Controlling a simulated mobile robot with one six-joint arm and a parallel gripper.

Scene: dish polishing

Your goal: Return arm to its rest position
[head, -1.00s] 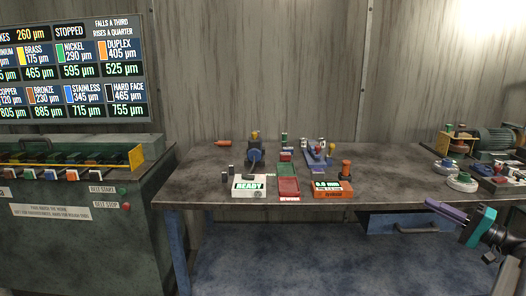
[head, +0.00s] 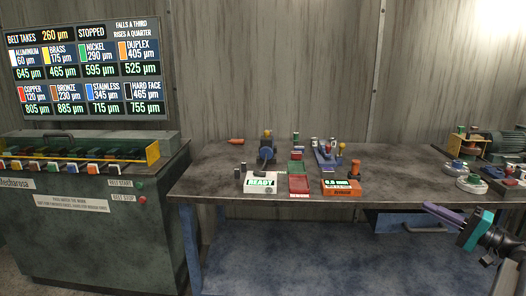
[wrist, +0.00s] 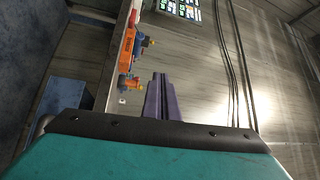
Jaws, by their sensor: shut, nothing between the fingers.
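My gripper (head: 447,215) is at the lower right of the head view, in front of the bench's front edge. Its purple fingers point left, and its body is teal and black. In the wrist view the two purple fingers (wrist: 163,98) lie together, shut, with nothing between them. The arm behind the gripper runs out of the head view at the lower right, so most of it is hidden.
The workbench (head: 230,180) holds a white READY box (head: 262,183), a red tray (head: 299,184), an orange gauge box (head: 341,187) and a motor (head: 500,143). A green cabinet (head: 85,235) stands left under a display board (head: 90,67). A blue drawer (head: 405,222) hangs beneath the bench.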

